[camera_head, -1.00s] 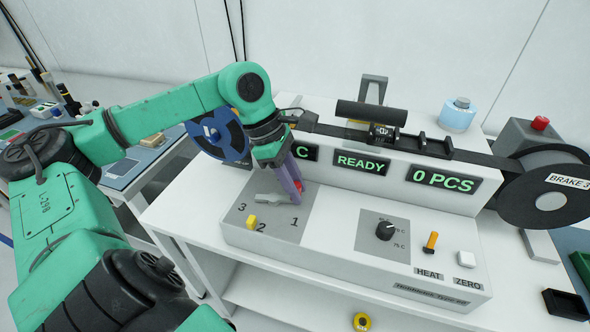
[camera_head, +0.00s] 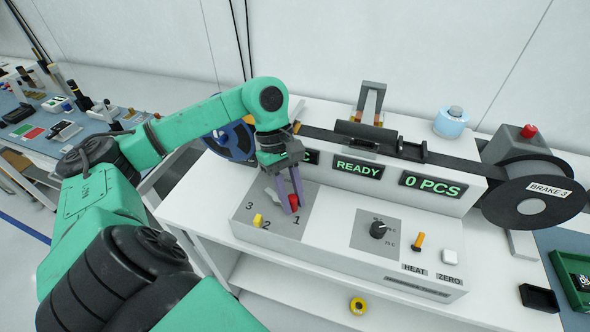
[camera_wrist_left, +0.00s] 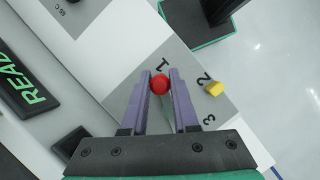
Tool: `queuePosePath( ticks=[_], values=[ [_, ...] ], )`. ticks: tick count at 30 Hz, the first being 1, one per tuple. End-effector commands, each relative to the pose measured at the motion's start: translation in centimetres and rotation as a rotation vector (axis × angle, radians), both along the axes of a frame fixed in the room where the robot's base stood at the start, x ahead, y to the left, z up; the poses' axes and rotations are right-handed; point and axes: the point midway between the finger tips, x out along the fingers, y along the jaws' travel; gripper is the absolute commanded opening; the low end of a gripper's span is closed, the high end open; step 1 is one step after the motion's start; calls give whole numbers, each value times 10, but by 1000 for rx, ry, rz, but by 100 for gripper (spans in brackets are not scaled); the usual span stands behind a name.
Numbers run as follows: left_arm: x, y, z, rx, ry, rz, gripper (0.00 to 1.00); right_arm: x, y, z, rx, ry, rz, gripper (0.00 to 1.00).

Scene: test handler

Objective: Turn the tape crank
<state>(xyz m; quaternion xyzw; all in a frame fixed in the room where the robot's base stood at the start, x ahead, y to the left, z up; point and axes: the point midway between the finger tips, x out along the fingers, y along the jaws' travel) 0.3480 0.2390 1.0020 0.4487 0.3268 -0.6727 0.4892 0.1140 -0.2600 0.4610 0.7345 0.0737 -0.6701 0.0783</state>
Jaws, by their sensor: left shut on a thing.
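The crank is a grey arm (camera_head: 273,195) with a red knob (camera_head: 294,202) on its end, on a grey panel (camera_head: 247,207) marked 1, 2 and 3 at the machine's left. The knob stands near the 1. My left gripper (camera_head: 292,207) comes down from above, its purple fingers either side of the knob. In the left wrist view the red knob (camera_wrist_left: 159,84) sits between the fingertips of the gripper (camera_wrist_left: 160,78), which are shut on it. The fingers hide part of the crank arm. My right gripper is not in view.
A yellow peg (camera_head: 258,219) stands near the 2. Right of the panel are a black dial (camera_head: 378,230), an orange lever (camera_head: 418,241) and a white button (camera_head: 449,256). Displays (camera_head: 358,167) line the upright face behind. A blue reel (camera_head: 231,141) is behind my wrist; a black reel (camera_head: 531,207) is right.

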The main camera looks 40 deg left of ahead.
Motion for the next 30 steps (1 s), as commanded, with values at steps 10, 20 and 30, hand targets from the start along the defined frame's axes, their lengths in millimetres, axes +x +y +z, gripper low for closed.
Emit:
queuePosePath(
  ticks=[10, 20, 30],
  values=[
    [-4, 1, 0, 2, -2, -95, 0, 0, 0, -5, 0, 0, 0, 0],
    [-4, 1, 0, 3, -1, -100, 0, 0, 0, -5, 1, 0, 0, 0],
    [-4, 1, 0, 2, -1, -100, 58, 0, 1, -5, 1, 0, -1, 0]
  ],
)
